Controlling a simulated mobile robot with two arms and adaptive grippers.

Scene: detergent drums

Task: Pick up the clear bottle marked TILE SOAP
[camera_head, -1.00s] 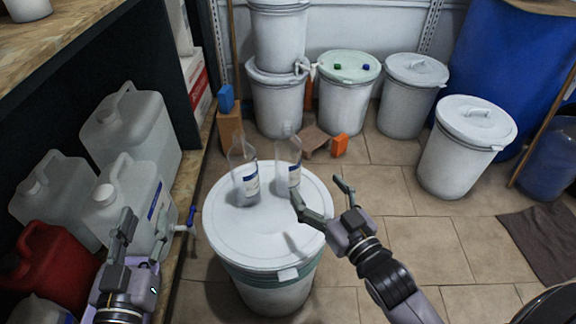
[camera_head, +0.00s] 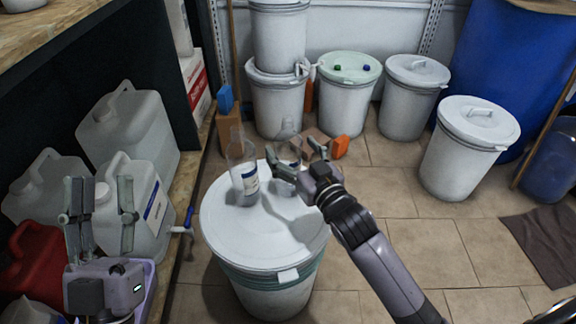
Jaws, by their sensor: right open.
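Two clear bottles stand upright on the white lid of a drum (camera_head: 270,235). The left bottle (camera_head: 242,170) shows a white and blue label, too small to read. The right bottle (camera_head: 288,135) is largely hidden behind my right gripper (camera_head: 294,150), so I cannot tell which one is marked TILE SOAP. My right gripper is open, with its fingers at either side of the right bottle's lower part; contact is not clear. My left gripper (camera_head: 98,200) is open and empty, fingers upward, in front of the white jugs at the left.
White jugs (camera_head: 130,135) and a red can (camera_head: 38,262) crowd the left shelf. Several lidded drums stand at the back, with another white drum (camera_head: 462,160) at the right. Orange and blue blocks lie behind the bottles.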

